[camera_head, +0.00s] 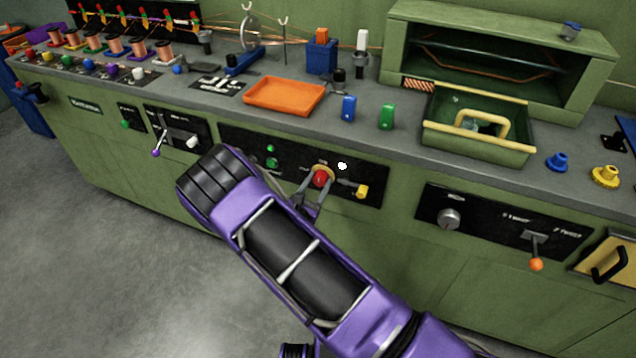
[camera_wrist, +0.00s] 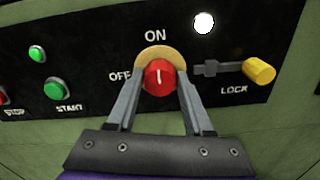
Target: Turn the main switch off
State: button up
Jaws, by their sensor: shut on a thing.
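The main switch is a red round knob (camera_wrist: 159,77) on a yellow plate (camera_wrist: 160,52), set in a black panel on the green front. Its white mark points up toward ON; OFF is at its left. It also shows as a red knob in the head view (camera_head: 320,178). My gripper (camera_wrist: 160,80) is shut on the knob, one finger on each side. In the head view my gripper (camera_head: 318,184) reaches it from below. To the right a yellow lock knob (camera_wrist: 259,71) sits on a grey slide, labelled LOCK.
A lit white lamp (camera_wrist: 204,23) is above the lock. Green START button (camera_wrist: 56,89) and another green round piece (camera_wrist: 37,53) are to the left. A lever with an orange ball (camera_head: 536,264) and a purple-tipped lever (camera_head: 156,153) stick out from neighbouring panels.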

grip_shut()
jog(key=n, duration=0.4)
jog(key=shift+p, duration=0.4)
jog(key=n+p, duration=0.1)
jog(key=n, duration=0.3)
jog(key=shift+n, duration=0.3)
jog(key=n, duration=0.4)
jog(key=shift+p, duration=0.3)
jog(key=shift+f+n+p, duration=0.1)
jog(key=shift+n+p, duration=0.2)
jog(key=shift+n, duration=2.4)
